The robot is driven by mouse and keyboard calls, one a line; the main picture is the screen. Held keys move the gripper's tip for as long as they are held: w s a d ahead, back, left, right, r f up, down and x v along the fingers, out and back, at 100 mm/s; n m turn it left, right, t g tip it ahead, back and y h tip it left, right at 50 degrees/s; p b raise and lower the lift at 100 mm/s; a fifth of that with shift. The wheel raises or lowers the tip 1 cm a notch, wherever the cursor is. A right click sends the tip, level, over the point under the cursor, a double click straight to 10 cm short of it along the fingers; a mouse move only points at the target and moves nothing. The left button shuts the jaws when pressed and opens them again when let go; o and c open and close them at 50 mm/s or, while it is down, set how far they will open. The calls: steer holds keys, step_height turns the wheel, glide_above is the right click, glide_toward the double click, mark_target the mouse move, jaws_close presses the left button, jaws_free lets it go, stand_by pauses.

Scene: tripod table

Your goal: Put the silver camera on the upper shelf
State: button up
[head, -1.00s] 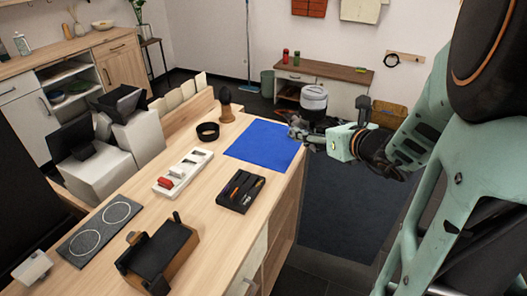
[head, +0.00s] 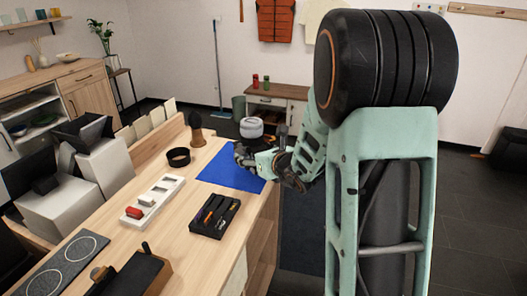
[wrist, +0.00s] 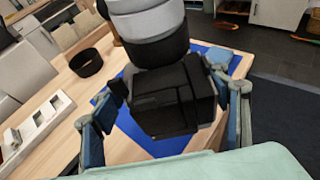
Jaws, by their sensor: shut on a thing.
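The camera, a black body with a silver-grey barrel (head: 251,128), stands upright in my gripper (head: 246,154), by the back right edge of the blue mat in the head view. In the wrist view the black body (wrist: 175,100) sits between the two fingers of my gripper (wrist: 168,98), with the silver barrel pointing to the top. My gripper is shut on it. Its underside is hidden, so I cannot tell whether it touches the mat. A wall shelf (head: 35,22) with glasses shows at top left; I cannot tell whether it is the upper shelf.
The wooden table (head: 165,215) carries a blue mat (head: 225,170), a black ring (head: 178,156), a white tray (head: 153,199), a black tray (head: 215,216) and a hob-like plate (head: 70,265). Stepped white stands (head: 95,178) with black devices are at left.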

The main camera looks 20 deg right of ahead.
mark_target(253, 178)
steer(key=shift+w+a+f, duration=0.4)
steer(key=shift+w+f, duration=0.2)
steer(key=shift+w+f+b, duration=0.1)
steer(key=shift+f+b, duration=0.3)
steer(key=shift+f, duration=1.15)
steer(key=shift+s+f+b, duration=0.25)
steer(key=shift+f+b, duration=0.45)
steer(key=shift+b, duration=0.15)
steer(key=o, duration=1.5)
steer(key=shift+f, duration=0.3)
steer(key=o, duration=0.3)
steer(key=shift+r, duration=0.15)
steer(key=shift+w+r, duration=0.1)
